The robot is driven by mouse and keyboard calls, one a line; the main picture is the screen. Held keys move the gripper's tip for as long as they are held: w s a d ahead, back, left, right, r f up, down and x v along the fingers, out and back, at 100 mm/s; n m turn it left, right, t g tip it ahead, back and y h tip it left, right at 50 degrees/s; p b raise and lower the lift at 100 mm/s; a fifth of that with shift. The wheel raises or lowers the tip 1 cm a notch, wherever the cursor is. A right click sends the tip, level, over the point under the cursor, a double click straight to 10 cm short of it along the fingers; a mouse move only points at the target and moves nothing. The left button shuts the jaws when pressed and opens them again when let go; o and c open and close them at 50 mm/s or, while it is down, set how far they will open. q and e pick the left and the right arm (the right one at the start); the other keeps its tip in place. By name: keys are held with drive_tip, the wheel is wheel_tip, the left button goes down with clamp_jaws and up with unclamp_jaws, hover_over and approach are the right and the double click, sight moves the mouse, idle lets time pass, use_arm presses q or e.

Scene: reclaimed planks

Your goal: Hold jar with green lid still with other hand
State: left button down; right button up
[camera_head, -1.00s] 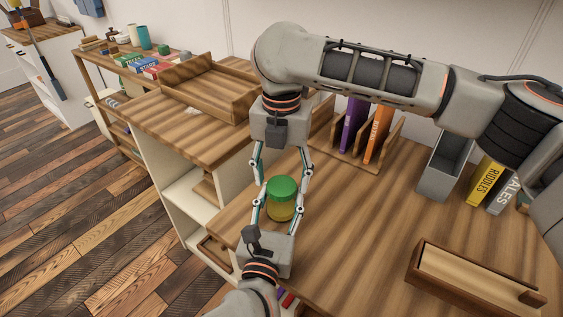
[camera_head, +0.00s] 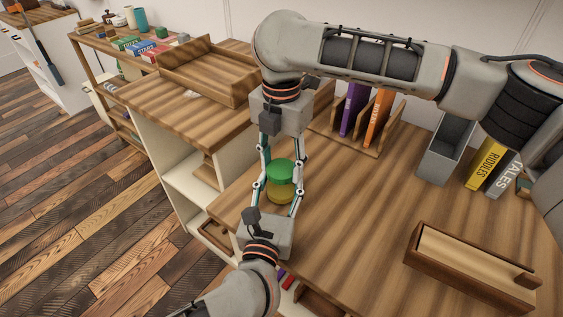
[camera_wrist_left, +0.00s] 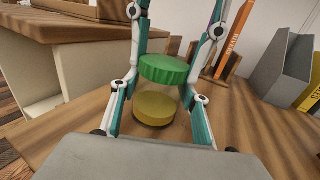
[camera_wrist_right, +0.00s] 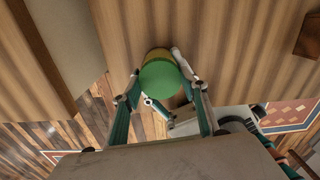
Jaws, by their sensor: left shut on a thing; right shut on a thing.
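The jar with green lid (camera_head: 281,193) stands upright near the left edge of the wooden table. Its green lid (camera_wrist_left: 163,69) shows above a yellow lower part (camera_wrist_left: 155,107), with a see-through band between. My left gripper (camera_head: 279,197) comes from the near side, its fingers on either side of the jar body. My right gripper (camera_head: 279,165) comes from the far side, with its fingertips at the lid. Both are shut on the jar. The right wrist view looks down on the lid (camera_wrist_right: 160,79). The exact finger contacts are partly hidden.
Behind the jar stands a wooden rack (camera_head: 345,141) with purple and orange books. A grey bin (camera_head: 443,155) and yellow book (camera_head: 487,165) stand to the right. A wooden box (camera_head: 472,262) lies at front right. The table's middle is clear.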

drive_tip(key=m, duration=0.6)
drive_tip(key=shift+c, duration=0.2)
drive_tip(key=m, duration=0.6)
drive_tip(key=o, duration=1.2)
drive_tip(key=shift+o, duration=0.2)
drive_tip(key=shift+r, duration=2.25)
drive_tip(key=shift+c, duration=0.2)
